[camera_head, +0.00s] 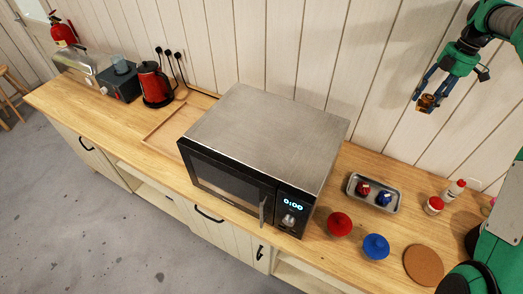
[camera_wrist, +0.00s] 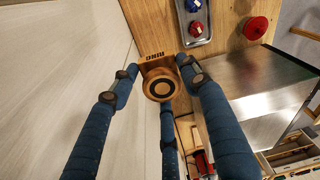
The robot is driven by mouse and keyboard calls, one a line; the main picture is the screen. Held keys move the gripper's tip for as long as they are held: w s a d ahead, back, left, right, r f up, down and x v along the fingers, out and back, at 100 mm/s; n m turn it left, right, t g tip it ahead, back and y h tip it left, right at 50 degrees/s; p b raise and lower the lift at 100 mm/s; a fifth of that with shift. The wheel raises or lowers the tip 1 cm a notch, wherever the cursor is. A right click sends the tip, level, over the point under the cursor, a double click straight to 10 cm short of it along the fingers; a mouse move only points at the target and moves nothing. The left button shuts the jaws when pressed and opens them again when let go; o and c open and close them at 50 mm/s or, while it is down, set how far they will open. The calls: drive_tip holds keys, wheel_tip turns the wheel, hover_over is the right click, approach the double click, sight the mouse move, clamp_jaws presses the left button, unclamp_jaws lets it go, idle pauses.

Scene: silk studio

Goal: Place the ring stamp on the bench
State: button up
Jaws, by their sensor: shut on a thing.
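My gripper (camera_head: 426,99) is shut on the ring stamp (camera_head: 427,103), a small brown wooden block. It is held up in the air near the plank wall, well above the bench. In the wrist view the stamp (camera_wrist: 159,86) sits between my blue fingers, with a round face showing a dark ring, and lettering on its block that reads RING. The wooden bench (camera_head: 335,190) runs along the wall, and its top also shows in the wrist view (camera_wrist: 230,28). The stamp is apart from the bench.
A microwave (camera_head: 270,130) fills the bench's middle. Right of it are a metal tray (camera_head: 375,207) with red and blue items, a red knobbed piece (camera_head: 339,224), a blue one (camera_head: 376,246), a cork disc (camera_head: 423,265) and small bottles (camera_head: 434,205). A red kettle (camera_head: 154,84) stands left.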

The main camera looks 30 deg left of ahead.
wheel_tip(320, 180, down, 26)
drive_tip(key=shift+f, duration=0.2)
drive_tip(key=shift+a, duration=0.1)
drive_tip(key=shift+f, duration=3.1)
drive_tip(key=shift+f, duration=0.15)
drive_tip(key=shift+f, duration=1.75)
drive_tip(key=shift+f, duration=0.15)
drive_tip(key=o, duration=1.4)
drive_tip(key=shift+r, duration=0.2)
